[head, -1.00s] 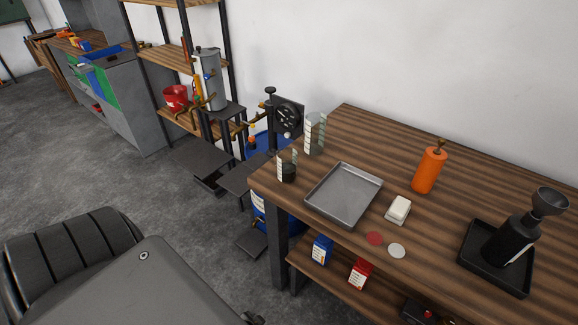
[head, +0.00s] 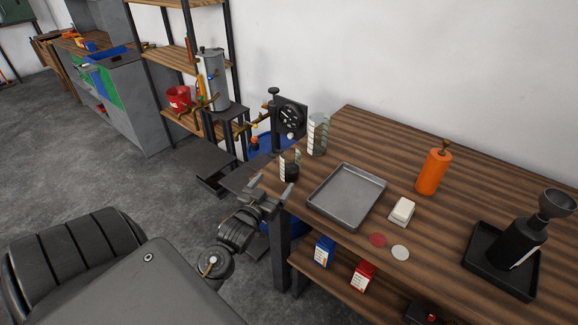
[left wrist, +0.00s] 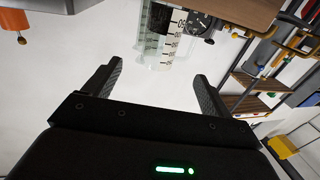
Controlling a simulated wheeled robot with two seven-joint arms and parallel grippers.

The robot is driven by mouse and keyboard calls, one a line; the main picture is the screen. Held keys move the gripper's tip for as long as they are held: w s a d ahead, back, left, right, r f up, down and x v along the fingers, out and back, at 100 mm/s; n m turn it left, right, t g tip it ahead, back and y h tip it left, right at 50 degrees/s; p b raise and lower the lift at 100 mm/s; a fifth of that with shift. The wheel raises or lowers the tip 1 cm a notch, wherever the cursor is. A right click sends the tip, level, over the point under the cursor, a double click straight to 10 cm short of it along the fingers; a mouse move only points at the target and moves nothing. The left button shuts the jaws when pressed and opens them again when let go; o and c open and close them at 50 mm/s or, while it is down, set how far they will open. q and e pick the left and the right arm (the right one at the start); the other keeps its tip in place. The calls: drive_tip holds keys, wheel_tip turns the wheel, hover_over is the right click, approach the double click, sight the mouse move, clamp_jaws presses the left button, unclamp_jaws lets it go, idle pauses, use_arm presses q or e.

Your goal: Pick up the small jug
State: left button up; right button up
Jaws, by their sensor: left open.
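The small jug (head: 291,166) is clear with white markings and dark contents. It stands upright at the near left corner of the wooden table (head: 460,170). A taller clear jug (head: 317,134) stands just behind it. My left gripper (head: 268,188) is at the table's left edge, just short of the small jug, apart from it, open and empty. In the left wrist view, which is upside down, the open fingers (left wrist: 158,69) point towards the jugs, and the small jug (left wrist: 158,18) overlaps the taller one (left wrist: 150,52). My right gripper is not in view.
A grey metal tray (head: 346,197) lies right of the small jug. A white block (head: 402,209), an orange bottle (head: 433,172) and a black funnel-topped device (head: 515,240) stand further right. A shelf rack (head: 185,60) stands behind, left of the table.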

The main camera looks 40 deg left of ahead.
sight(285, 168)
use_arm(q)
drive_tip(key=p+x, duration=0.1)
drive_tip(key=x, duration=0.4)
drive_tip(key=shift+w, duration=0.2)
drive_tip(key=shift+w+r, duration=0.1)
drive_tip(key=shift+w, duration=0.05)
drive_tip(key=p+x, duration=0.2)
drive_tip(key=x, duration=0.2)
drive_tip(key=shift+w+a, duration=0.15)
drive_tip(key=shift+w, duration=0.25)
drive_tip(key=c, duration=1.3)
